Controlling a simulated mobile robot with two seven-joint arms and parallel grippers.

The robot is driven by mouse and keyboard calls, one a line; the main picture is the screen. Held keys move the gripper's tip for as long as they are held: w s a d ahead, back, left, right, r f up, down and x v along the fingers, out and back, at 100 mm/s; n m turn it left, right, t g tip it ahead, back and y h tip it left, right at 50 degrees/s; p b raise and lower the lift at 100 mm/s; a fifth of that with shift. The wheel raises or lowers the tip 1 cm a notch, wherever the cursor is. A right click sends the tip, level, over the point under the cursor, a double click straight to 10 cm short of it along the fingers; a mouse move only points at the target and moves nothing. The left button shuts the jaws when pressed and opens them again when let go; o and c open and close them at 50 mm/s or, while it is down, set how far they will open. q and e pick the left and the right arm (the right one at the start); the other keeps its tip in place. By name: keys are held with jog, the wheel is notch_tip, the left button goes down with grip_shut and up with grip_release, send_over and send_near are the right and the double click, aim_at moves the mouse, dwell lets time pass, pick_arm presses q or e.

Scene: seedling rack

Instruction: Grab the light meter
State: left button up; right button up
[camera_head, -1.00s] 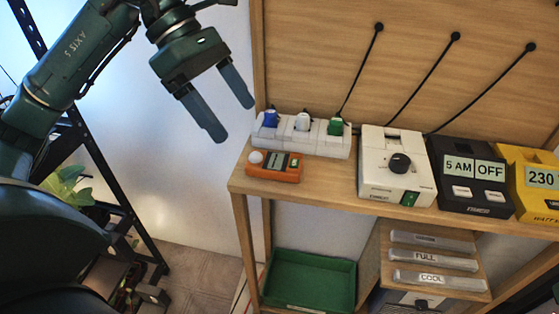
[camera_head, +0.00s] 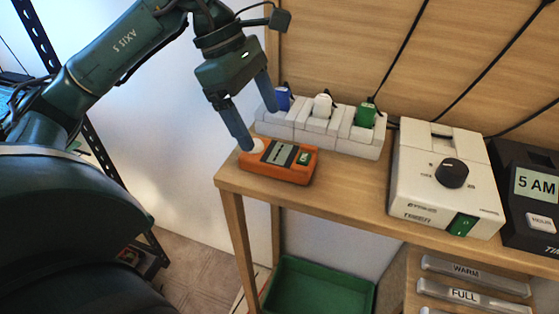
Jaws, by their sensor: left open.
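The light meter (camera_head: 279,161) is an orange handheld box with a dark display and a white round sensor dome at its left end. It lies flat near the left end of the wooden shelf (camera_head: 330,202). My left gripper (camera_head: 259,129) is open, pointing down, above and behind the meter's left end. Its nearer finger overlaps the sensor dome in the picture; I cannot tell whether they touch. Its farther finger is behind the meter, by the power strip. Nothing is between the fingers. My right gripper is not in view.
A white power strip (camera_head: 362,146) with blue, white and green plugs stands just behind the meter. A white timer box (camera_head: 425,192) with a black knob and a black timer (camera_head: 520,205) stand to the right. A green tray (camera_head: 318,291) is below. Black cables run up the back panel.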

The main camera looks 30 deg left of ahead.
aim_at(279, 153)
pick_arm(q)
jog(key=x, duration=0.6)
jog(key=shift+w+d+f, duration=0.15)
jog(key=shift+d, duration=0.3)
jog(key=c, duration=1.2)
